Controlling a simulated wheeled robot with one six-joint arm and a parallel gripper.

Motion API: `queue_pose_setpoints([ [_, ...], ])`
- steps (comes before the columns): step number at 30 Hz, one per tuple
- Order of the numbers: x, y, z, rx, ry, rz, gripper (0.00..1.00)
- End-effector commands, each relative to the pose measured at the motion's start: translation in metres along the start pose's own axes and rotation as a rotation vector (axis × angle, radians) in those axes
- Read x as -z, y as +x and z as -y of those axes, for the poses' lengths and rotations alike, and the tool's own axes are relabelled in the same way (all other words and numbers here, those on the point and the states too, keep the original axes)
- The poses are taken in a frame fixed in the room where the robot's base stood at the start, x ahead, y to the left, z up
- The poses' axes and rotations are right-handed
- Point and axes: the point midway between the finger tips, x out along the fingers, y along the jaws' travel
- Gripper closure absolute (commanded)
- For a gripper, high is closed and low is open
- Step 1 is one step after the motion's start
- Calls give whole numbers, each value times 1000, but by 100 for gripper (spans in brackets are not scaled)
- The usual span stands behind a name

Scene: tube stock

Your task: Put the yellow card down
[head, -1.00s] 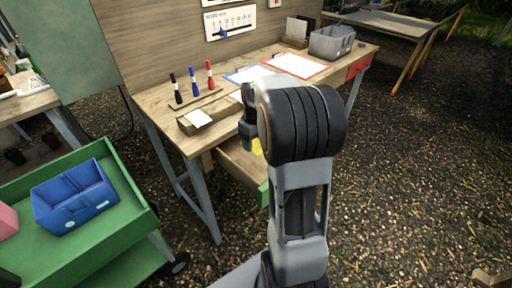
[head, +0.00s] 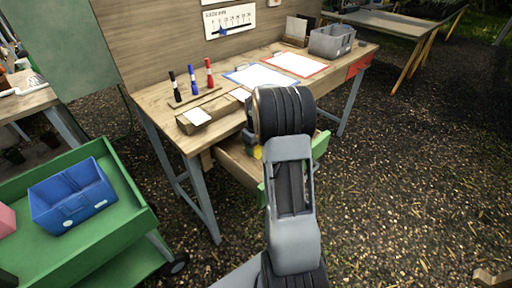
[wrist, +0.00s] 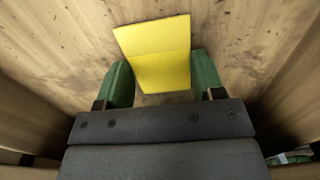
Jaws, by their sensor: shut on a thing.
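The yellow card (wrist: 158,50) is between the green fingers of my gripper (wrist: 163,82) in the wrist view. The gripper is shut on it, and the card sticks out past the fingertips, slightly tilted. Bare wooden surfaces lie beyond and on both sides of it. In the head view only a small yellow patch (head: 257,152) shows beside my arm, at the open drawer (head: 321,146) with a green front. My arm hides most of the gripper and part of the drawer. I cannot tell whether the card touches the drawer's bottom.
The wooden bench (head: 154,101) above the drawer holds three markers (head: 193,80), a blue clipboard (head: 262,77), a red clipboard (head: 296,64) and a grey bin (head: 332,41). A green cart (head: 121,207) with a blue bin (head: 73,197) stands at left.

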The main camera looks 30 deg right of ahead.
Motion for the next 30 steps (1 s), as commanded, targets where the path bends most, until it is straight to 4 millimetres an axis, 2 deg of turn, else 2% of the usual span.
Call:
queue_pose_setpoints([
  [10, 0, 3, 0, 0, 0, -1, 60],
  [11, 0, 3, 0, -1, 0, -1, 36],
  [18, 0, 2, 0, -1, 0, -1, 13],
  [26, 0, 1, 0, -1, 0, -1, 12],
  [30, 1, -11, 0, -2, 0, -3, 12],
])
